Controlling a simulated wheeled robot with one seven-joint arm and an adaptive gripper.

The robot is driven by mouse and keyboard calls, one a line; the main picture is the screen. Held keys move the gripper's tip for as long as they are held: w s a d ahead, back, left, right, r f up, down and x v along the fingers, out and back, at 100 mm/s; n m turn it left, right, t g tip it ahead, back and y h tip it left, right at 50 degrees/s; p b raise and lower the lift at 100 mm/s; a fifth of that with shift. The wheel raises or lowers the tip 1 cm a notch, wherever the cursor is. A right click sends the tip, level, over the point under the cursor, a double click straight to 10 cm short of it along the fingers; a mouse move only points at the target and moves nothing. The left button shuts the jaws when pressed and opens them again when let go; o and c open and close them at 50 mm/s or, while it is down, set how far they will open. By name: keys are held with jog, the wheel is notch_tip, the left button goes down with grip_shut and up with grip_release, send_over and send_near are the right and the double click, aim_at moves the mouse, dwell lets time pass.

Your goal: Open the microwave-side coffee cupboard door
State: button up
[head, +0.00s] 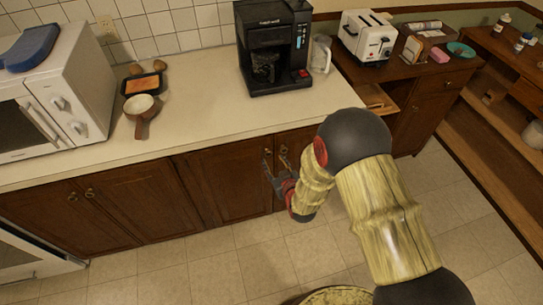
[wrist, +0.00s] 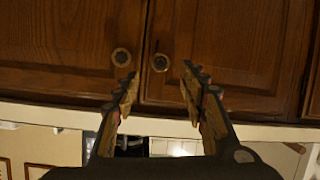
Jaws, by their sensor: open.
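The brown wooden cupboard door (head: 225,180) on the microwave side, below the coffee maker, is shut. Its neighbour door on the right is mostly hidden by my arm. My gripper (head: 275,161) is in front of the seam between these doors, close to their upper edge. In the wrist view, which looks upside down, two round knobs show on either side of the seam. My gripper (wrist: 159,78) is open there, with one knob (wrist: 160,62) seen between its fingers and the other knob (wrist: 121,57) near the left fingertip. Contact with either knob cannot be told.
The counter (head: 190,130) overhangs the doors; it holds a white microwave (head: 70,95), a black coffee maker (head: 272,50) and a pan (head: 145,110). The tiled floor (head: 200,260) in front is clear.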

aim_at(269, 154)
jog(key=b+x, duration=0.1)
jog(key=x, duration=0.6)
jog(key=shift+f+b, duration=0.1)
jog(key=shift+b, duration=0.3)
jog(key=shift+c, duration=0.6)
grip_shut()
